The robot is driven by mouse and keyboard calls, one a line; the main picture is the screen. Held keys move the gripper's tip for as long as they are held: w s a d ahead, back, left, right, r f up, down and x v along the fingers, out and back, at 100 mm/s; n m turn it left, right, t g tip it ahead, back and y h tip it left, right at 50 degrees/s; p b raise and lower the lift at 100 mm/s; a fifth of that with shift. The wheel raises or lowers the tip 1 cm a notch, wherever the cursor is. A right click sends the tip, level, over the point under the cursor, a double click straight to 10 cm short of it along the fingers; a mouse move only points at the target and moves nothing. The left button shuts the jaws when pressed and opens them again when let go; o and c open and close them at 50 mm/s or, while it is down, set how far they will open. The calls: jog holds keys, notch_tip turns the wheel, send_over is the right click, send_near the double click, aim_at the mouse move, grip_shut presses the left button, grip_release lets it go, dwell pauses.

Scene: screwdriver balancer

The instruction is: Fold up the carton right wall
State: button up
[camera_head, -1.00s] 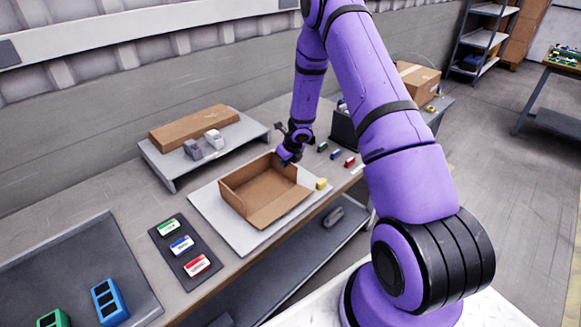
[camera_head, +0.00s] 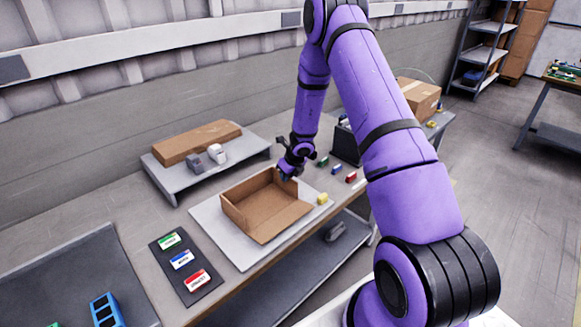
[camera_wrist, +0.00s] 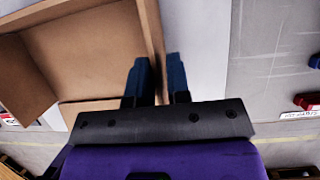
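The brown open carton (camera_head: 262,211) sits on a light board on the workbench. Its back and left walls stand up, and its front flap (camera_head: 286,223) leans outward. My gripper (camera_head: 288,173) is low at the carton's far right corner. In the wrist view, the two dark blue fingers of my gripper (camera_wrist: 160,75) straddle the carton's right wall (camera_wrist: 152,40), one finger on the inner side and one on the outer side. That wall looks nearly upright, seen almost edge-on. The gap between the fingers is narrow; whether both touch the cardboard is unclear.
A small yellow block (camera_head: 322,199) lies beside the carton. Blue (camera_head: 336,169) and red (camera_head: 351,177) blocks lie further right, by a dark bin (camera_head: 346,148). A grey riser (camera_head: 180,182) with a flat box stands behind left. A dark label tray (camera_head: 187,268) lies at front left.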

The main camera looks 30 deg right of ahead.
jog(key=v, duration=1)
jog(key=shift+c, duration=0.2)
dwell(1.4)
